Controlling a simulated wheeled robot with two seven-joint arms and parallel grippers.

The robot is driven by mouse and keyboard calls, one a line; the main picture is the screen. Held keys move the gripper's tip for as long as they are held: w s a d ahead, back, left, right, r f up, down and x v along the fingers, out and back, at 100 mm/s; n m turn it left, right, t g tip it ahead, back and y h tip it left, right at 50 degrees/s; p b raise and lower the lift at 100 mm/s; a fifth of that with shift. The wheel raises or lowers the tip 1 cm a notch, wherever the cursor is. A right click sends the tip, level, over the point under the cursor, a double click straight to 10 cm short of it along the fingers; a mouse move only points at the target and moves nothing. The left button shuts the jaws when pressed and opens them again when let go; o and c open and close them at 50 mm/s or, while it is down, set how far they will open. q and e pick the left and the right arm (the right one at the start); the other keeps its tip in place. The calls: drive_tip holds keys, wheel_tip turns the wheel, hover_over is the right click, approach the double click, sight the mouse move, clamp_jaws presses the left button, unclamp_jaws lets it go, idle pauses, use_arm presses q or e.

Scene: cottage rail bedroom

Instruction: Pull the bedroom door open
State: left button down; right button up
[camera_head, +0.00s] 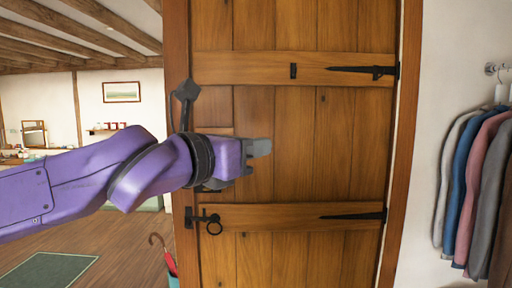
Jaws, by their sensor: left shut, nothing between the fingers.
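The bedroom door (300,130) is made of upright brown planks with two cross boards and fills the middle of the head view. Black strap hinges (362,71) are on its right side. A black ring handle (214,228) with a latch is low on its left side, near the wooden post (176,60). I see no clear gap between door and post. My left gripper (264,147) is shut and empty, in front of the planks and above the ring handle. I cannot tell whether it touches the door. My right gripper is out of view.
Several clothes (470,190) hang from a hook rail on the right wall. A red umbrella (167,258) stands low beside the post. To the left is an open room with a wooden floor and a green rug (48,270).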

use_arm(q)
drive_tip(key=shift+s, duration=0.2)
drive_tip(key=shift+w, duration=0.15)
drive_tip(key=c, duration=1.8)
unclamp_jaws()
drive_tip(key=o, duration=0.8)
drive_tip(key=shift+c, duration=0.2)
drive_tip(key=b+v, duration=0.2)
drive_tip(key=v, duration=0.8)
drive_tip(key=shift+a, duration=0.2)
